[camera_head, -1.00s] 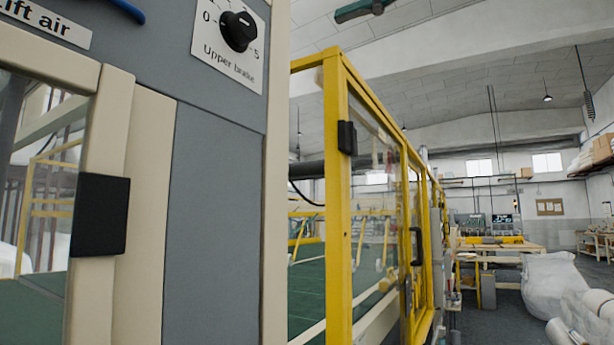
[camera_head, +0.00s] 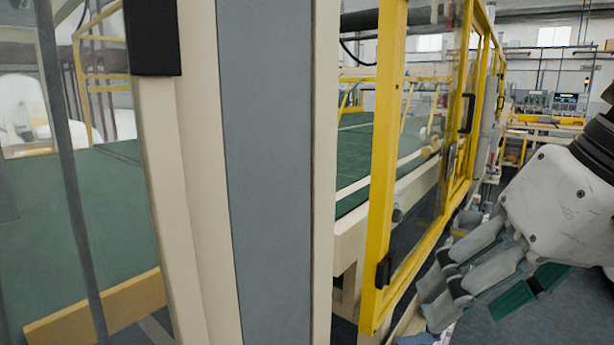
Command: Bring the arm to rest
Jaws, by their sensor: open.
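My gripper (camera_head: 462,306) shows at the lower right, a scuffed pale body with grey jointed fingers pointing down and left. It is open, and I see nothing held between the fingers. A black wrist joint of my arm runs off the right edge. The fingers appear near the lower corner of the yellow-framed guard door (camera_head: 388,170). I cannot tell whether they touch anything.
A grey and cream machine post (camera_head: 262,180) stands close in front. A green bed (camera_head: 95,215) lies behind glass at left. A black handle (camera_head: 467,113) is on the yellow guard. A workbench (camera_head: 545,120) stands far back. Grey floor shows at lower right.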

